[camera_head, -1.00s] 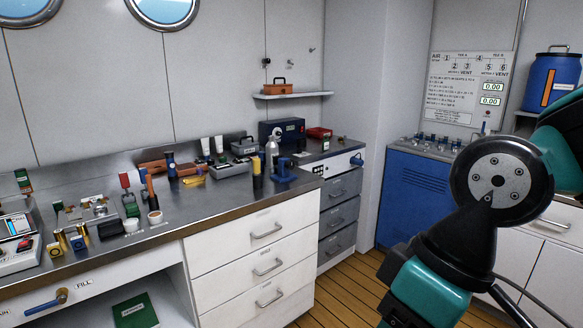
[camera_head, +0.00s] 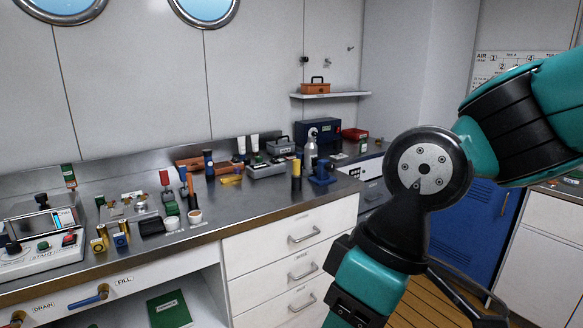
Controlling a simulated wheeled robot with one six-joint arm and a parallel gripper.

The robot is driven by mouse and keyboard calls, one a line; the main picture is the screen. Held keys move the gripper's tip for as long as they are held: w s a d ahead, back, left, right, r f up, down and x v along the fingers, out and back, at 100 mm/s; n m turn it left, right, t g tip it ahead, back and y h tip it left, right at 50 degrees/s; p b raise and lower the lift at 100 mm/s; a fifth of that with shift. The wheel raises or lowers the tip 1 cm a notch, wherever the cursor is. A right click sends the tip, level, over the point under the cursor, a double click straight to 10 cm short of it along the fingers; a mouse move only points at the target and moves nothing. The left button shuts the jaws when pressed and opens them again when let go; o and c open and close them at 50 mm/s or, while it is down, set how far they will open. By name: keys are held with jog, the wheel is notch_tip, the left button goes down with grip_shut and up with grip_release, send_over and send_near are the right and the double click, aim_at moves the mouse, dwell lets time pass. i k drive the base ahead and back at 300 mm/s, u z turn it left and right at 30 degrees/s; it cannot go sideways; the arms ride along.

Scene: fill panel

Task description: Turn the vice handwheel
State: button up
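A small blue vice (camera_head: 322,173) stands on the steel worktop near its right end, just right of a yellow and dark cylinder. It is small in the picture, and I cannot make out its handwheel clearly. My arm, teal and black, fills the right side of the view in front of the drawers and the blue cabinet. My gripper is not in view; only arm links and a joint show. No part of my arm that shows touches the vice.
The steel worktop (camera_head: 240,207) carries several bottles, tools and boxes around the vice. A silver bottle (camera_head: 310,150) stands close behind it. White drawers (camera_head: 290,240) are below. A blue cabinet (camera_head: 480,225) stands at the right. Wooden floor shows between them.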

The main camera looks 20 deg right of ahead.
aim_at(330, 168)
jog(key=i, duration=1.1)
jog(key=z, duration=0.7)
